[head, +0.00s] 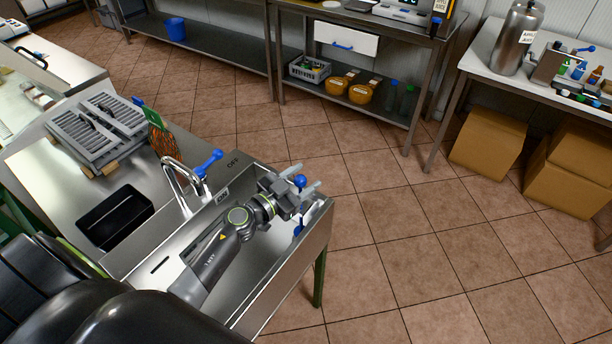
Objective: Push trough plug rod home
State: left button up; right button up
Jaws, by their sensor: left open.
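The steel trough (322,222) runs from lower left toward the middle of the head view. My left arm reaches over it from the lower left. My left gripper (307,178) is open above the trough's far end. A blue round knob (300,181), perhaps the top of the plug rod, shows between its two fingers. I cannot tell whether the fingers touch it. The rod below the knob is hidden by the gripper. Another blue part (298,229) shows below the gripper, by the trough's end. My right gripper is not in view.
A tap (180,180) with a blue lever (208,163) stands beside the trough, near OFF and ON labels. A black tray (115,215) and a grey slatted rack (97,130) are on the counter to the left. The tiled floor right of the trough is clear.

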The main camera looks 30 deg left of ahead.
pick_arm(q)
jog(key=shift+w+d, duration=0.2)
jog(key=shift+w, duration=0.4)
grip_shut()
